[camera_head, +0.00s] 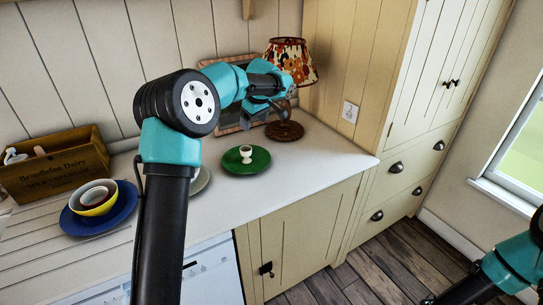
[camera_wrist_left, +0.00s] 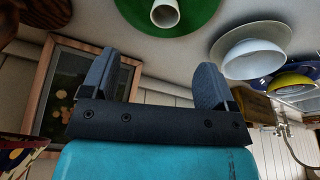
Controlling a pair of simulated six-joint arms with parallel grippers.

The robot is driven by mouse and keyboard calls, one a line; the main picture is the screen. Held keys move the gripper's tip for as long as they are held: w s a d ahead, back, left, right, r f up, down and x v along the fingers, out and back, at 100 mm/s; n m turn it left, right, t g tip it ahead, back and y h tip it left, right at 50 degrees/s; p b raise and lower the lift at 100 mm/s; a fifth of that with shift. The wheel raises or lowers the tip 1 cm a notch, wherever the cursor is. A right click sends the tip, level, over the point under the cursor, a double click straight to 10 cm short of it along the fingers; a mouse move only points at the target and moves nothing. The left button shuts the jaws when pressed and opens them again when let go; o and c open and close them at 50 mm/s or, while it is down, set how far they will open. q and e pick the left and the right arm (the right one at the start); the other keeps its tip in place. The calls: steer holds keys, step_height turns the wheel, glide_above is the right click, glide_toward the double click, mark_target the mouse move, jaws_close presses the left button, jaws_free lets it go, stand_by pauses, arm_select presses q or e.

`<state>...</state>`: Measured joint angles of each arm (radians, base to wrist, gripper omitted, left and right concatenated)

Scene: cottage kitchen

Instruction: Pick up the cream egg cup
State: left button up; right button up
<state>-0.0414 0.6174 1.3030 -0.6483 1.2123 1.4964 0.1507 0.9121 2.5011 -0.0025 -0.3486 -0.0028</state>
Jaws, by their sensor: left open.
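The cream egg cup (camera_head: 246,153) stands upright on a green plate (camera_head: 232,166) on the white counter. In the left wrist view the egg cup (camera_wrist_left: 165,12) shows at the top edge, partly cut off, on the green plate (camera_wrist_left: 203,14). My left gripper (camera_head: 268,107) is open and empty, above and behind the egg cup near the lamp, apart from it. Its two fingers (camera_wrist_left: 152,82) show spread in the left wrist view with nothing between them. My right gripper is out of view; only part of my right arm shows at the lower right.
A lamp with a patterned shade (camera_head: 291,60) and a framed picture (camera_head: 226,124) stand behind. A blue plate (camera_head: 122,215) with bowls and a wooden crate (camera_head: 55,165) are at left. The counter right of the green plate (camera_head: 325,158) is clear.

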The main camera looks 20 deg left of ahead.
arm_select(q)
steer(key=shift+a+r+n, duration=0.35)
steer(key=shift+r+n, duration=0.05)
glide_toward(246, 155)
steer(key=w+a+f, duration=0.1)
steer(key=w+f, duration=0.1)
steer(key=f, duration=0.1)
steer(key=w+a+f, duration=0.1)
steer(key=f, duration=0.1)
steer(key=shift+a+f, duration=0.1)
steer(key=shift+a, duration=0.25)
steer(key=shift+s+x, duration=0.2)
steer(key=shift+x, duration=2.4)
